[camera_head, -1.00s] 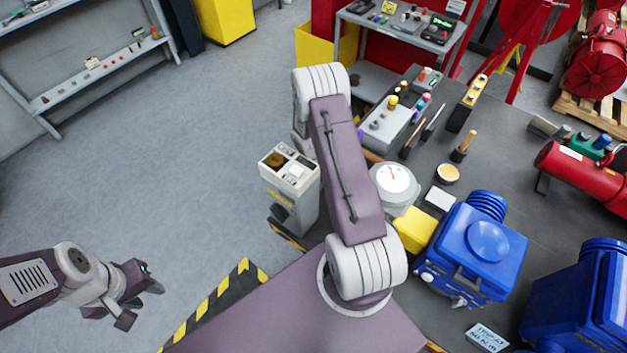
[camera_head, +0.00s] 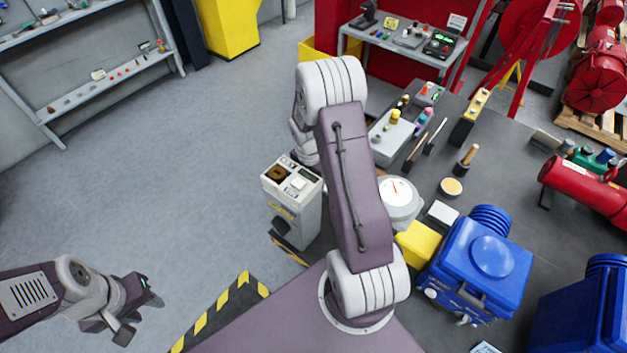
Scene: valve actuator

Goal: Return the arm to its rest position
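My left gripper (camera_head: 140,312) is at the lower left of the head view, over bare grey floor. Its fingers look spread apart with nothing between them. My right arm (camera_head: 352,190) rises from my base at the bottom middle and is folded upward, with its elbow high in the picture. Its gripper is hidden behind the arm links. A blue valve actuator (camera_head: 478,262) stands on the dark workbench (camera_head: 415,285) to the right of my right arm.
A grey box with a control panel (camera_head: 293,200) stands left of my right arm. A red cylinder (camera_head: 585,190) lies at the right. The floor at left is clear.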

